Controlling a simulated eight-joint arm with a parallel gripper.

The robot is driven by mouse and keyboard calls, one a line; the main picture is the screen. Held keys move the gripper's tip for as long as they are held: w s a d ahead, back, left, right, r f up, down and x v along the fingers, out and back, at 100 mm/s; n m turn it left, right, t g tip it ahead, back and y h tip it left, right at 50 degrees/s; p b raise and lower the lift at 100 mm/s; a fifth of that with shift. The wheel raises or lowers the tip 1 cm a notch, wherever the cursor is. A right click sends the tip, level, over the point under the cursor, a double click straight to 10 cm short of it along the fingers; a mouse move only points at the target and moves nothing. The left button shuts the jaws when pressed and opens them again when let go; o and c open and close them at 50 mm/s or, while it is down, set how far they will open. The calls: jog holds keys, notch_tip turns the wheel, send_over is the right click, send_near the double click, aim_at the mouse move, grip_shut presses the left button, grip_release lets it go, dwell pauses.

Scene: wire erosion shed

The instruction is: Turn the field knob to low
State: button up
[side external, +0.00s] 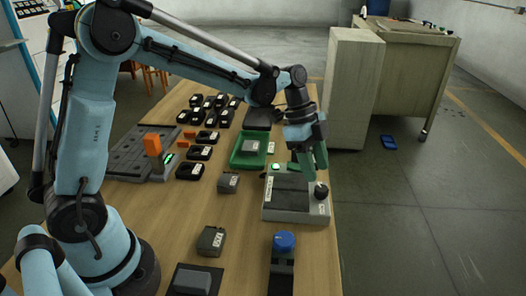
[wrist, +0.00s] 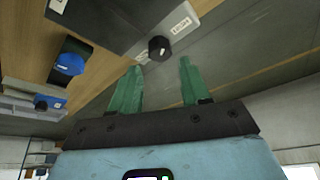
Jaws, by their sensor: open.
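A black knob (side external: 321,190) with a pale pointer mark stands on the right part of a grey device (side external: 290,212) at the table's right edge. The wrist view shows this knob (wrist: 160,48) just beyond the fingertips, beside a small white label (wrist: 181,22) too blurred to read. My gripper (side external: 315,174) is just above the knob, its green fingers pointing down. In the wrist view my gripper (wrist: 160,66) is open and empty, with the knob in line with the gap. I cannot tell whether a finger touches it.
A blue knob (side external: 284,241) on a dark box stands nearer the camera. A green tray (side external: 237,160) holding a grey block lies left of the device. Several black labelled blocks fill the table's far left. A beige cabinet (side external: 352,90) stands beyond the table.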

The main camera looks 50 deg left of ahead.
aim_at(321, 188)
jog(key=shift+x, duration=2.45)
jog(key=c, duration=0.8)
jog(key=shift+o, duration=0.2)
